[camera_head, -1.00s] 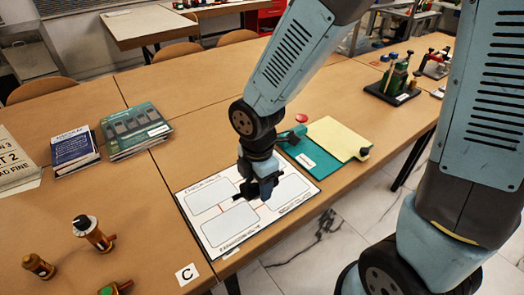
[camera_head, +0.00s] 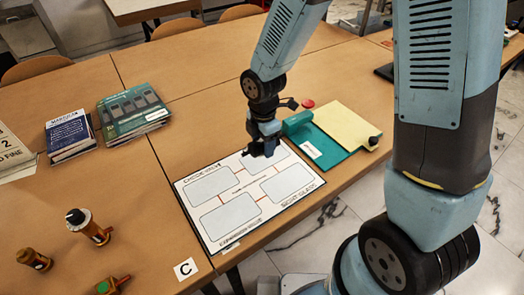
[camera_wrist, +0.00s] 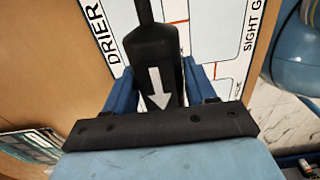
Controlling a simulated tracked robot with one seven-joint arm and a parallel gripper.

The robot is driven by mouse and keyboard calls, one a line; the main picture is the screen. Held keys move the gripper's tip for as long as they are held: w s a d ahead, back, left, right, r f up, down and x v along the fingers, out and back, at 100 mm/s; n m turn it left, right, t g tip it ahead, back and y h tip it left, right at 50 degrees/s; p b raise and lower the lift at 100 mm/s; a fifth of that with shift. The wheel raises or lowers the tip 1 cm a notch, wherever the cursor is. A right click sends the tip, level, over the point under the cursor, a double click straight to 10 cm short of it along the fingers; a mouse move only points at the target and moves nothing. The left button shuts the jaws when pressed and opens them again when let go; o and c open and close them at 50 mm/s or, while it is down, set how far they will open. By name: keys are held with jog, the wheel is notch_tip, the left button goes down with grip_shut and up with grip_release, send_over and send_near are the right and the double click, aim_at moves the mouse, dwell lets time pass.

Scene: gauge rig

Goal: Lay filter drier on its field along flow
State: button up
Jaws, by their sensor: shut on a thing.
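The filter drier (camera_wrist: 153,55) is a black cylinder with a thin stem and a white arrow, which points toward my wrist in the wrist view. My gripper (camera_wrist: 160,88) is shut on it, with a blue finger on each side. In the head view my gripper (camera_head: 262,148) is over the far right part of the white flow board (camera_head: 228,231). It partly covers the far right field (camera_head: 283,160), the one nearest the DRIER lettering in the wrist view. Whether the drier touches the board cannot be told.
The other outlined fields (camera_head: 229,217) are empty. Booklets (camera_head: 130,113) lie at the far left.

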jog(key=w+f, duration=0.3)
jog(key=f, duration=0.1)
jog(key=shift+w+f, duration=0.35)
jog(key=shift+w, duration=0.05)
jog(key=shift+f, duration=1.45)
jog(key=o, duration=1.3)
jog(key=shift+f, duration=0.1)
